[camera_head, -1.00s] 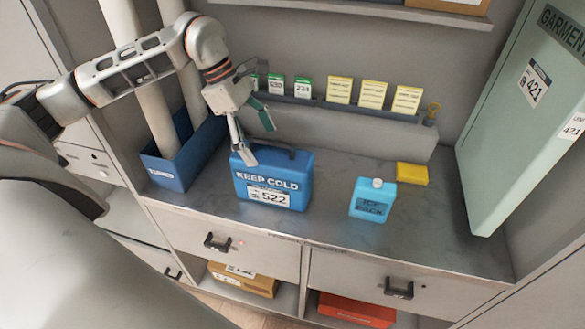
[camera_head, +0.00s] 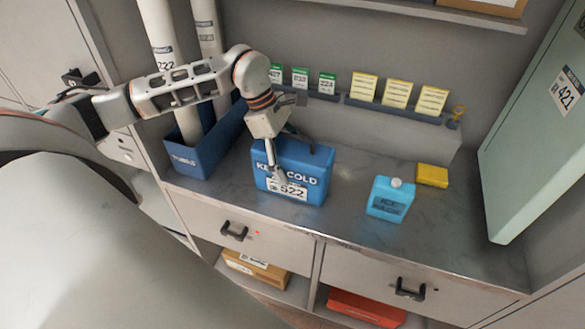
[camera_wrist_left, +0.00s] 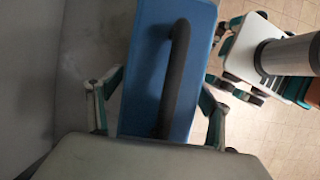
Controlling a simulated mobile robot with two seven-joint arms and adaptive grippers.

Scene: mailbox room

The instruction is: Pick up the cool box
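The cool box (camera_head: 318,172) is blue, with "KEEP COLD" and a white 522 label on its front. It stands upright on the grey counter. Its dark handle (camera_wrist_left: 180,60) runs along the top in the left wrist view. My left gripper (camera_head: 284,164) is over the box from above, one finger in front of the front face, the other hidden behind it. In the left wrist view my left gripper (camera_wrist_left: 162,85) is spread with a finger on either side of the box. I cannot tell whether the fingers touch it. My right gripper is not in view.
A blue bin (camera_head: 190,160) with tall tubes stands left of the box. A light-blue ice pack (camera_head: 390,200) and yellow block (camera_head: 432,175) are to the right. Cards (camera_head: 396,93) line the ledge behind. A pale green case (camera_head: 530,150) stands far right. The counter's front right is clear.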

